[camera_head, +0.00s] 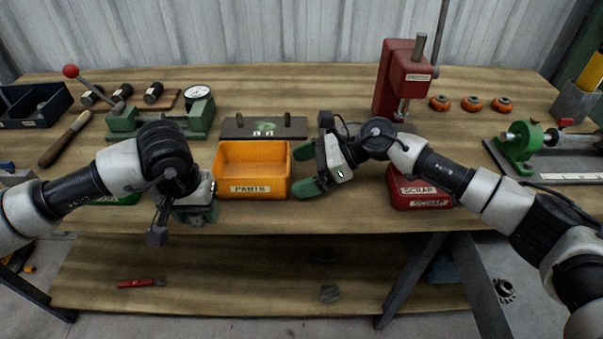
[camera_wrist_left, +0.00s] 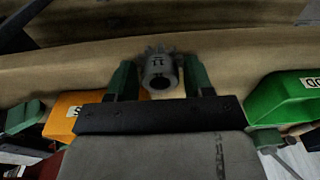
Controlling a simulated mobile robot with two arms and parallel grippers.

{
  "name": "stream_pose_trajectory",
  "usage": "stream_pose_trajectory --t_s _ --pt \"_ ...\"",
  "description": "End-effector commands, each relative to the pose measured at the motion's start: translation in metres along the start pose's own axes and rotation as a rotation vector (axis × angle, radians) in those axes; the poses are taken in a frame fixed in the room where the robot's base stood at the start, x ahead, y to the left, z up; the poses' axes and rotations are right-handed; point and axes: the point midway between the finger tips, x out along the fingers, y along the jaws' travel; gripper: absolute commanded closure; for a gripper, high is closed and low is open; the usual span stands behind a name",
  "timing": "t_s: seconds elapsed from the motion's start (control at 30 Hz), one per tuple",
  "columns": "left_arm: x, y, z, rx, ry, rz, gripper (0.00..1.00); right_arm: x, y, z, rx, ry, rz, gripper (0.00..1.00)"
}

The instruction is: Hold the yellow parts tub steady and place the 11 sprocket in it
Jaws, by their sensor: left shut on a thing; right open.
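The yellow parts tub (camera_head: 253,189), labelled PARTS, stands upright near the front edge of the bench and looks empty. It also shows at the left of the left wrist view (camera_wrist_left: 66,108). My left gripper (camera_head: 198,212) is just left of the tub, near the bench's front edge. In the left wrist view it is shut on a grey toothed sprocket (camera_wrist_left: 158,68) marked 11, held by its hub between the green fingers. The sprocket is hidden in the head view. My right gripper (camera_head: 298,170) is open beside the tub's right wall, its fingers pointing at it; contact is unclear.
A green bin (camera_wrist_left: 278,100) is partly hidden by my left arm in the head view. A red SCRAP bin (camera_head: 424,203) stands right of the tub. A dark plate with pegs (camera_head: 263,127) lies behind the tub. A red press (camera_head: 402,72) stands further back.

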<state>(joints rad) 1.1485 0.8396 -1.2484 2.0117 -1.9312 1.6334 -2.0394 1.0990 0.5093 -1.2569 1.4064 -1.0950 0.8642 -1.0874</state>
Motion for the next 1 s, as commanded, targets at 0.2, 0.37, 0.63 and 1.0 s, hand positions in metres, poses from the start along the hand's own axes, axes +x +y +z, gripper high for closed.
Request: stream_pose_trajectory --t_s 0.2,0.37,0.63,1.0 --pt "-0.0005 0.0001 -0.0003 0.000 0.001 0.001 0.77 -0.0003 -0.0001 0.0002 0.000 0.000 0.000 0.37" --pt "-0.0005 0.0001 -0.0003 0.000 0.001 0.001 0.77 -0.0004 -0.0001 0.0002 0.000 -0.001 0.000 0.61" --pt "-0.0005 0.0001 -0.0003 0.000 0.001 0.000 0.77 -0.0005 -0.0001 0.0001 0.000 -0.001 0.000 1.00" --pt "-0.0005 0.0001 -0.0003 0.000 0.001 0.000 0.77 -0.0005 -0.0001 0.0001 0.000 -0.001 0.000 0.69"
